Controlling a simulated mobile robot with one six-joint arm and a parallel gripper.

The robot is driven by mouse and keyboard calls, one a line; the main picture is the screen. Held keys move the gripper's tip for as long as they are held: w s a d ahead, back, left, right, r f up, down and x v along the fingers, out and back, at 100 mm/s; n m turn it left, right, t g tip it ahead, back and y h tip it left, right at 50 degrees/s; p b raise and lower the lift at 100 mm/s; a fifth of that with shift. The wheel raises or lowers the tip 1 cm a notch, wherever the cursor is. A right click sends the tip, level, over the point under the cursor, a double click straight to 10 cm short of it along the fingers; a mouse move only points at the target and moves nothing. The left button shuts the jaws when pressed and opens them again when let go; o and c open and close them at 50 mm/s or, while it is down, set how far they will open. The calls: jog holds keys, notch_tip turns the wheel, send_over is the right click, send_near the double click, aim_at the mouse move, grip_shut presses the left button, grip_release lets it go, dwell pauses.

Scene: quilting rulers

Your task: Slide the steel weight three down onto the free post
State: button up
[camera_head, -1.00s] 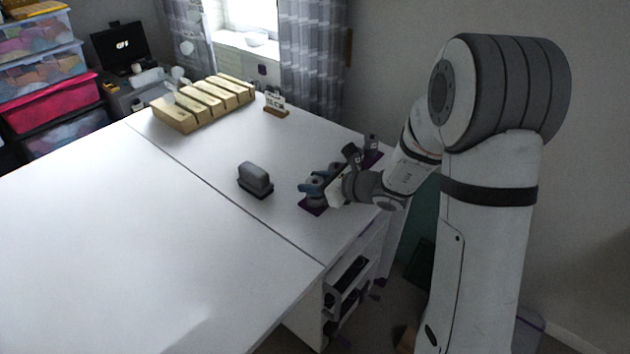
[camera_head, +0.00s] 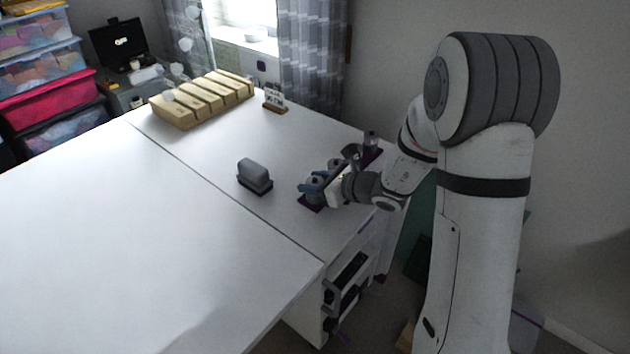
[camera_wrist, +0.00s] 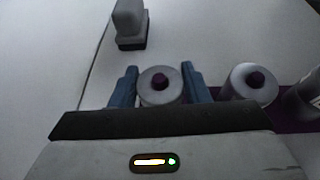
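In the wrist view, a round pale steel-grey weight (camera_wrist: 160,96) stands between the two blue fingers of my gripper (camera_wrist: 159,76), which lie close against its two sides. A dark purple post end shows in the middle of its top. A second grey weight (camera_wrist: 243,94), also with a purple post end (camera_wrist: 257,80) at its middle, stands to the right on a purple base (camera_wrist: 288,118). In the head view, my gripper (camera_head: 314,187) is low over the near end of the base (camera_head: 308,205). The weights' undersides and any numbers are hidden.
A grey block on a dark foot (camera_head: 254,175) stands left of my gripper and also shows in the wrist view (camera_wrist: 129,22). A dark upright cylinder (camera_head: 371,140) stands at the base's far end. A slotted wooden rack (camera_head: 203,103) and small sign (camera_head: 274,98) are farther back. The white table's (camera_head: 120,240) left is clear.

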jog(key=o, duration=0.5)
jog(key=v, duration=0.8)
jog(key=shift+f, duration=0.1)
jog(key=shift+a, duration=0.1)
jog(key=s+r+n+g+h, duration=0.35)
jog(key=s+n+g, duration=0.25)
jog(key=s+n, duration=0.85)
jog(key=s+d+r+n+t+h+p, duration=0.1)
jog(key=s+d+r+n+h, duration=0.3)
jog(key=s+d+n+h, duration=0.3)
jog(key=d+n, duration=0.3)
jog(key=d, duration=0.1)
jog(key=shift+s+d+r+h, duration=0.2)
jog(key=shift+d+h, duration=0.05)
jog(key=shift+h, duration=0.1)
